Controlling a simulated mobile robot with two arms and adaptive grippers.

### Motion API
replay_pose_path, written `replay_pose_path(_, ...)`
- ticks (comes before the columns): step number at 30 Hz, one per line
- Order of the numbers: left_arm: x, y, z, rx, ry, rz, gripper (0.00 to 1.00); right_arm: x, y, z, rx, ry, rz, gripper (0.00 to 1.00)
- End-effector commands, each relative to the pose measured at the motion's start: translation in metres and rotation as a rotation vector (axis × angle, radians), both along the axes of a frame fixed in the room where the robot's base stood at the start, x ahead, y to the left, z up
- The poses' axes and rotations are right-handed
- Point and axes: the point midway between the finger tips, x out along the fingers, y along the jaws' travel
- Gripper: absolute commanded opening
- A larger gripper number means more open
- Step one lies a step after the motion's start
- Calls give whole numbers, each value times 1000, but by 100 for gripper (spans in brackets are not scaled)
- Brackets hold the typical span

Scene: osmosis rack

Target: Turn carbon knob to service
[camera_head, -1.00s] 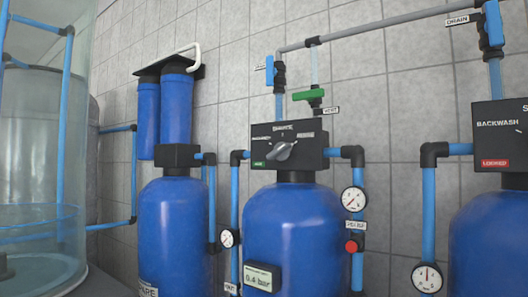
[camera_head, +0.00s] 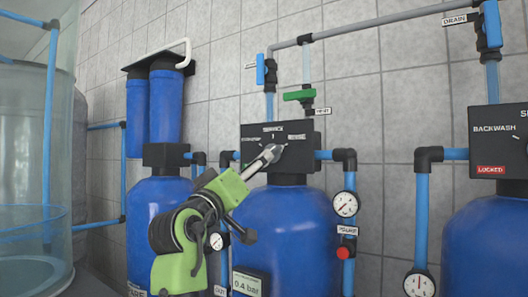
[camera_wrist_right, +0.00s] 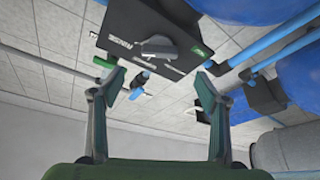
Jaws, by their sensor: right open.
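The carbon knob (camera_head: 272,152) is a grey lever on a black control head (camera_head: 298,134) atop the middle blue tank. Its lever slants from lower left to upper right; I cannot tell which end points. "SERVICE" is printed above it. In the right wrist view the knob (camera_wrist_right: 160,46) sits in front of the fingers, seen inverted. My right gripper (camera_wrist_right: 160,86) is open and empty, its fingers apart on either side of the line to the knob, not touching it. In the head view its green arm (camera_head: 185,240) rises from below and partly overlaps the knob. My left gripper is not in view.
A green valve (camera_head: 299,95) and a blue valve (camera_head: 260,68) are on pipes above the control head. Gauges (camera_head: 346,204) and pipes flank the middle tank (camera_head: 290,215). Another control head marked BACKWASH and LOCKED (camera_head: 497,140) is at right. A clear vessel stands at left.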

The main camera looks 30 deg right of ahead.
Motion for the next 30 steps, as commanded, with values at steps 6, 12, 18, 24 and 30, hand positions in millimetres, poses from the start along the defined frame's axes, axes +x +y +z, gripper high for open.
replay_pose_path(6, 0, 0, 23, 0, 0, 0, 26, 26, -39, 21, -1, 2, -3, 68)
replay_pose_path(12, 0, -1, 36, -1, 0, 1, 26, 46, -67, 32, -2, 2, -1, 68)
replay_pose_path(18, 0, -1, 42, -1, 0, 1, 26, 56, -82, 37, -3, 1, 0, 68)
replay_pose_path(24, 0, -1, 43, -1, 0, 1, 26, 59, -85, 36, -1, 2, 2, 68)
replay_pose_path(30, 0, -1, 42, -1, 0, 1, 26, 59, -85, 36, -1, 0, 2, 55)
